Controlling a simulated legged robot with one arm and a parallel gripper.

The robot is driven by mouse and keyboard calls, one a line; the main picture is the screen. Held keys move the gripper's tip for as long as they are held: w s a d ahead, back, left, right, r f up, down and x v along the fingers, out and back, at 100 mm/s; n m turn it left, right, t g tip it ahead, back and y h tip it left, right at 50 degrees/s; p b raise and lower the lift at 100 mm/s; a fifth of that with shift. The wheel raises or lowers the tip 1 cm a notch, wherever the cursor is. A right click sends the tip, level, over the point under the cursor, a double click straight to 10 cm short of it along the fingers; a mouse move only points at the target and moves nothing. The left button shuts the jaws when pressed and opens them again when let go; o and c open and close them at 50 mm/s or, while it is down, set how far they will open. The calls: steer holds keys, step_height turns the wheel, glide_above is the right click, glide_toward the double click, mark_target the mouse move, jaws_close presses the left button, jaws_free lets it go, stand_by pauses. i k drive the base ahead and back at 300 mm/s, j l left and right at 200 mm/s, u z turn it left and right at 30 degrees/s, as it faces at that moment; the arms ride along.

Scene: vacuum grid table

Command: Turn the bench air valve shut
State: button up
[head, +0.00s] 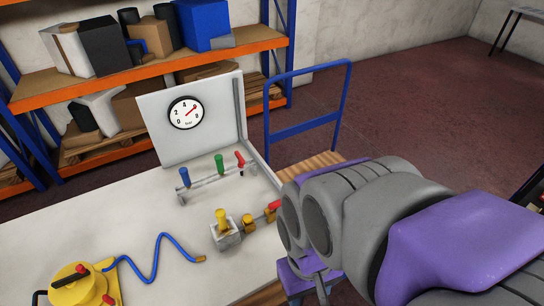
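A small metal block (226,236) with a yellow knob (221,218) on top sits on the white bench (150,215). Brass fittings (249,223) run from it to a red handle (274,205) at the bench's right side, apparently the air valve. My arm covers part of that area, so I cannot tell how the handle is turned. A round pressure gauge (186,113) on the upright panel has its red needle pointing up and right. My gripper (303,276), purple and grey, is low beside the bench's right edge, partly hidden by my arm; its fingertips are unclear.
Blue, green (219,165) and red levers stand on a rail behind the block. A blue hose (150,262) runs to a yellow device (75,287) at front left. A blue-handled cart (307,127) stands beyond the bench, near loaded orange shelves (150,70). The bench's middle left is clear.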

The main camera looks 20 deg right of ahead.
mark_target(272, 206)
steer(key=z, duration=0.35)
steer(key=i+j+z, duration=0.1)
steer(key=j+z, duration=0.4)
steer(key=j, duration=0.2)
steer(key=i, duration=0.05)
